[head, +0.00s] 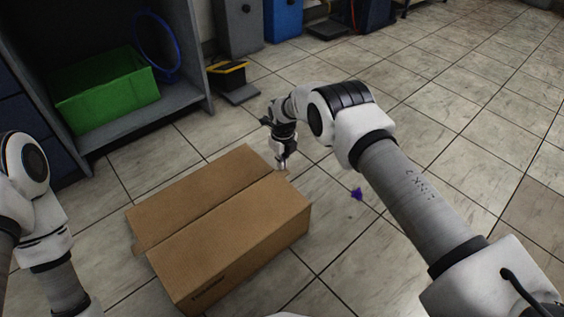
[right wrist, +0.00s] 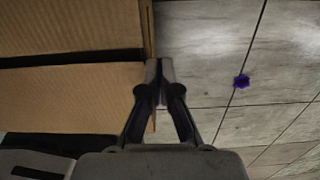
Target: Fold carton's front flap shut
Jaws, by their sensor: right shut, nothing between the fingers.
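The brown cardboard carton (head: 235,235) stands on the tiled floor in the lower middle of the head view. Its two long top flaps lie nearly flat, with a dark seam between them. A small end flap (head: 139,249) sticks out at the seam's left end. My right gripper (head: 282,165) points down at the carton's far right end, near the seam. In the right wrist view the shut, empty fingers (right wrist: 158,72) are beside the carton's edge (right wrist: 147,30); whether they touch it I cannot tell. My left arm shows at the left, its gripper out of frame.
A green bin (head: 108,92) and a blue hoop (head: 157,48) are in a grey shelf at the back left. A small purple object (head: 357,194) lies on the floor right of the carton. The floor at right is mostly clear.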

